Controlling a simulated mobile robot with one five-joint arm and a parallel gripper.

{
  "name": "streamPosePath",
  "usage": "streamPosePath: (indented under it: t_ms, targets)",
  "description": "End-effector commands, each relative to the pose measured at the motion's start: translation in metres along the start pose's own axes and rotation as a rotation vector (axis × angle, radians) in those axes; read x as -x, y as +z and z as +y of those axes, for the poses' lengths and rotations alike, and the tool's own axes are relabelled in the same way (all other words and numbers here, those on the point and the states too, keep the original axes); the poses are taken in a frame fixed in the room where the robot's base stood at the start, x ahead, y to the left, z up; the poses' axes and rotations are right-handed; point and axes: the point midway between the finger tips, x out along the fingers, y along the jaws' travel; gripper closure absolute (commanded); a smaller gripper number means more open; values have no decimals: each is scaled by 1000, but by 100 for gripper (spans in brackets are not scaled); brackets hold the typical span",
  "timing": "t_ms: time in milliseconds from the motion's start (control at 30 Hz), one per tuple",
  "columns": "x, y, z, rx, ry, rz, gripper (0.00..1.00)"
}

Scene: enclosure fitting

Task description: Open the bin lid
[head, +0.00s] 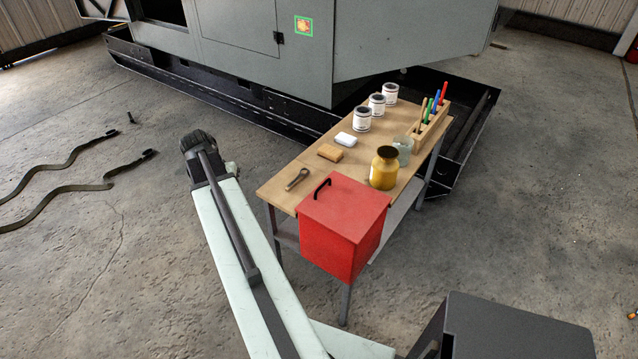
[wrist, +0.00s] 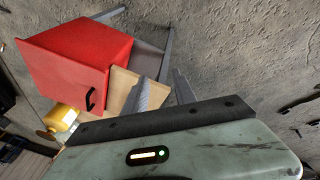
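The red bin (head: 340,248) stands at the near end of the wooden table. Its flat red lid (head: 350,203) lies shut on top, with a black bar handle (head: 321,188) near its left edge. In the wrist view the bin (wrist: 70,55) appears turned on its side at upper left, its handle (wrist: 90,100) facing the camera side. My arm rises left of the bin in the head view, apart from it. Nothing touches the handle.
A large grey enclosure stands behind.

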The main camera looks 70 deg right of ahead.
Motion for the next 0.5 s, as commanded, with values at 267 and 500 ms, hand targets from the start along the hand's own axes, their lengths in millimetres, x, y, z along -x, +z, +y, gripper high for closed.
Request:
streamPosePath:
  t_ms: [267,500]
  targets:
    - [-55,-87,206,-498,161,39,67]
    - [-62,-93,244,-583,191,49,67]
